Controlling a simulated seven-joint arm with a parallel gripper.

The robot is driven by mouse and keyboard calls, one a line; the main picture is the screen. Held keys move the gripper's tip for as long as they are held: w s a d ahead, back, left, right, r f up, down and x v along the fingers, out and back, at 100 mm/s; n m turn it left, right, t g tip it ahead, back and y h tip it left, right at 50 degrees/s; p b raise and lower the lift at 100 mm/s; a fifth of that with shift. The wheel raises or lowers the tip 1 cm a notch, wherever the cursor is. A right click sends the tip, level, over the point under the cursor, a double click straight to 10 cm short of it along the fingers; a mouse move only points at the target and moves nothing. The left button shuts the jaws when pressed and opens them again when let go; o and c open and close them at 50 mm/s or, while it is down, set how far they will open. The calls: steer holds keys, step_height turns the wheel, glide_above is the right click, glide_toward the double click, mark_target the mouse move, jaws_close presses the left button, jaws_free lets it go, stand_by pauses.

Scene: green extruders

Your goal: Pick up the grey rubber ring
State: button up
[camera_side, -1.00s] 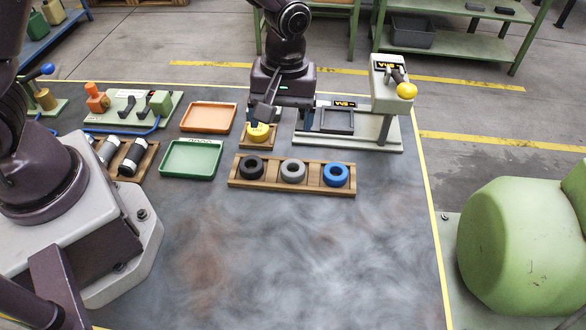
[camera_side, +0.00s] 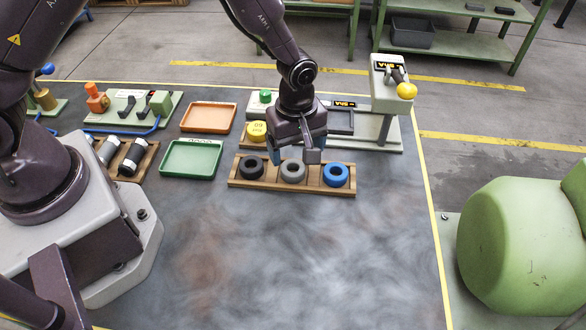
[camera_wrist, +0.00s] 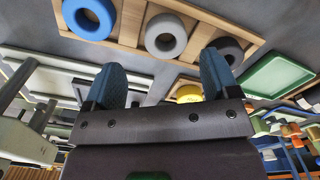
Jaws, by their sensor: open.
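The grey rubber ring (camera_side: 293,171) lies in the middle slot of a wooden tray (camera_side: 240,183), between the black ring (camera_side: 251,168) and the blue ring (camera_side: 336,174). In the wrist view the grey ring (camera_wrist: 166,36) shows whole, a little beyond the fingertips. My gripper (camera_side: 291,154) is open and empty, its fingers pointing down just behind the tray, close to the grey ring. In the wrist view its two blue fingertips (camera_wrist: 163,70) stand wide apart, with nothing between them.
A yellow round piece (camera_side: 257,131) sits on a small wooden stand behind the tray. An orange tray (camera_side: 208,118) and a green tray (camera_side: 190,159) lie to the left. A press with a yellow knob (camera_side: 406,90) stands at the back right. The table in front is clear.

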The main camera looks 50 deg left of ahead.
mark_target(294, 165)
steer(key=f, duration=0.4)
steer(key=shift+s+d+f, duration=0.15)
steer(key=shift+s+f, duration=0.15)
steer(key=shift+s, duration=0.1)
steer(key=c, duration=1)
steer(key=shift+r, duration=0.15)
